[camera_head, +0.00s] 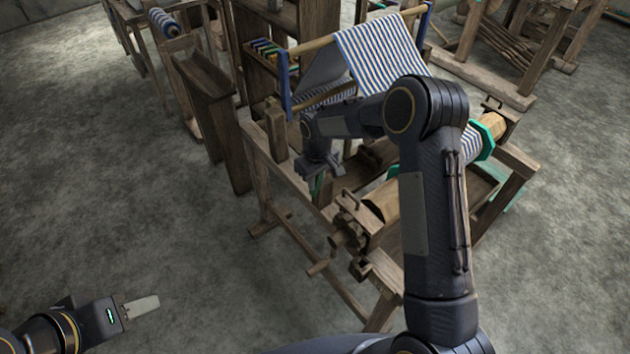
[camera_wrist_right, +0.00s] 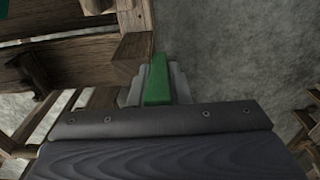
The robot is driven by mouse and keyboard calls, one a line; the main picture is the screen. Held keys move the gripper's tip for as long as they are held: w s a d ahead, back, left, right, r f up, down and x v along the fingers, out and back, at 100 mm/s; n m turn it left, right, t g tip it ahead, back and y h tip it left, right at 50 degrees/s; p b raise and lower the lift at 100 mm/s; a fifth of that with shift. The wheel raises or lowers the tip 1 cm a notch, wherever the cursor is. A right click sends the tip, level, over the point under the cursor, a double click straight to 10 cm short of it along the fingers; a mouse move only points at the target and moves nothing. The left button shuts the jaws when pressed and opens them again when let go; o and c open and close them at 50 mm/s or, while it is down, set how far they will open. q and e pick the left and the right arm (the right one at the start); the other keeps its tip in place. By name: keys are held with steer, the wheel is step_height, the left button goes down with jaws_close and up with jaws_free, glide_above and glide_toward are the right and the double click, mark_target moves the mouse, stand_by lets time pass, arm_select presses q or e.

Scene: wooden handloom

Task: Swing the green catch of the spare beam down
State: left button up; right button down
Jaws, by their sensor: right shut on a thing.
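The green catch (camera_wrist_right: 157,82) is a slim green bar beside a wooden block of the loom frame in the right wrist view. My right gripper (camera_wrist_right: 158,92) is shut on it, with grey fingers on both sides. In the head view the green catch (camera_head: 318,187) shows as a small strip below my right gripper (camera_head: 318,170), at the loom's left side. Its pivot is hard to make out. I cannot tell which beam is the spare one. My left gripper (camera_head: 140,306) is far from the loom, over bare floor at lower left; its finger gap cannot be seen.
The wooden loom (camera_head: 262,165) stands mid-picture. Striped cloth (camera_head: 380,55) hangs over its top bar. A wooden beam (camera_head: 383,201) with a green flange (camera_head: 487,138) lies across the front, partly behind my right arm. Another wooden frame (camera_head: 205,90) stands close left. The floor at left is clear.

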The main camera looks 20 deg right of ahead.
steer(key=s+t+b, duration=0.1)
steer(key=b, duration=0.3)
steer(key=s+d+f+t+y+b, duration=0.1)
steer(key=t+b, duration=0.1)
steer(key=b, duration=0.3)
steer(key=s+f+t+y+b, duration=0.1)
steer(key=t+b, duration=0.1)
steer(key=b, duration=0.3)
steer(key=shift+d, duration=0.15)
steer(key=shift+s+r+t+b, duration=0.15)
steer(key=shift+t+b, duration=0.35)
steer(key=shift+b, duration=0.2)
